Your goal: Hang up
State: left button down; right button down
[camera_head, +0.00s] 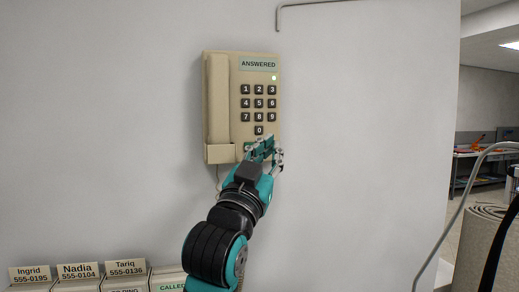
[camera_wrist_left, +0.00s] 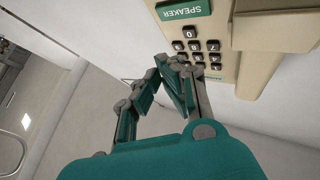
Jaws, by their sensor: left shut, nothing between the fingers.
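A beige wall phone (camera_head: 243,70) hangs on the white wall; its display reads "ANSWERED" and a small green light shows under it. Its handset (camera_head: 218,100) rests upright in the cradle on the left side. A green button (camera_head: 247,147) at the bottom is mostly hidden by my gripper; in the left wrist view a green button reads "SPEAKER" (camera_wrist_left: 185,9). My left gripper (camera_head: 266,147) is shut and empty in front of the phone's lower edge, below the keypad (camera_head: 259,103). Its fingertips (camera_wrist_left: 172,64) point toward the phone; I cannot tell whether they touch it.
Name cards for Ingrid (camera_head: 31,274), Nadia (camera_head: 78,271) and Tariq (camera_head: 125,268) stand on boxes at the lower left. A thin grey rail (camera_head: 445,225) curves at the right, beside a rolled carpet (camera_head: 480,240). A workbench stands far right. The wall around the phone is clear.

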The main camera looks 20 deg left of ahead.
pick_arm(q)
jog(key=shift+w+a, duration=0.7)
jog(key=shift+w, duration=0.3)
jog(key=shift+w+a, duration=0.65)
jog(key=shift+w, duration=0.3)
jog(key=shift+w+a+p, duration=0.25)
jog(key=shift+w+p, duration=0.05)
jog(key=shift+p, duration=0.1)
jog(key=shift+w+a, duration=0.2)
jog(key=shift+w, duration=0.1)
dwell(0.6)
jog(key=shift+s+d, duration=0.45)
jog(key=shift+s, duration=0.2)
